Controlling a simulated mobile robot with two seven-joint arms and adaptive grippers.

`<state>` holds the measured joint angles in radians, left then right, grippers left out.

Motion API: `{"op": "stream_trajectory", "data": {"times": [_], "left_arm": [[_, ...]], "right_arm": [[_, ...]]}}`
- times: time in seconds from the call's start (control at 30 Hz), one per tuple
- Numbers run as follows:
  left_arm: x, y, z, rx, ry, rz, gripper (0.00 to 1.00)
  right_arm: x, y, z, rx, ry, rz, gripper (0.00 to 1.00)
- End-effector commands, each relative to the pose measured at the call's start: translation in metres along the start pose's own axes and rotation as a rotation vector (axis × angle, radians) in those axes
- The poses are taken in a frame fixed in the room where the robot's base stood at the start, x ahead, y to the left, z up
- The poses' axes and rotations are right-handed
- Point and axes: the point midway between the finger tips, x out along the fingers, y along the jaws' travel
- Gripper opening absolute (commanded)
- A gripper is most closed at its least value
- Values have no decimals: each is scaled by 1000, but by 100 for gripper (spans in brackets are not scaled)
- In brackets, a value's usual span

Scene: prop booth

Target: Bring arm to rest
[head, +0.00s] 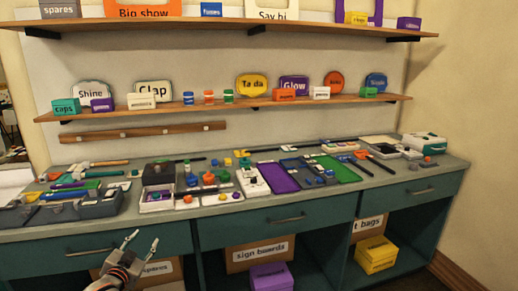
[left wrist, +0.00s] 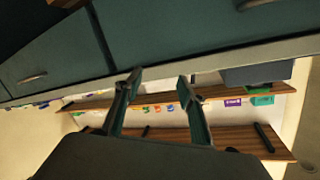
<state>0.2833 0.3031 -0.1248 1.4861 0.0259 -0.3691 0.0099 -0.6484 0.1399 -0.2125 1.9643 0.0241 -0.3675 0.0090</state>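My left gripper (head: 140,243) is low at the front left in the head view, in front of the teal drawers and below the counter edge. Its two fingers are spread apart with nothing between them. In the left wrist view the same gripper (left wrist: 157,82) shows its two fingers wide apart and empty, with the drawer fronts and counter edge beyond. My right gripper is in neither view.
The counter (head: 320,200) carries trays, boxes and many small props. Two wall shelves (head: 250,108) hold signs and small boxes. Below are drawers (head: 290,219) and open bays with a purple box (head: 271,277) and a yellow box (head: 376,256).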

Motion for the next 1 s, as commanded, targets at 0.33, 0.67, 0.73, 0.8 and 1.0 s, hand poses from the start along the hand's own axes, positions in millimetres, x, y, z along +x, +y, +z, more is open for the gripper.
{"op": "stream_trajectory", "data": {"times": [0.33,0.67,0.73,0.8,1.0], "left_arm": [[-155,165,121,-81,-158,213,40],[-321,259,170,-197,-310,350,40],[-343,268,173,-214,-331,364,40],[-357,273,174,-226,-344,373,40],[-370,277,174,-236,-356,380,40]], "right_arm": [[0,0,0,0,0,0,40],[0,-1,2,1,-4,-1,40],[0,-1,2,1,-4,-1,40],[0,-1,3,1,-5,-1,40],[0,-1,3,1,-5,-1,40]]}}
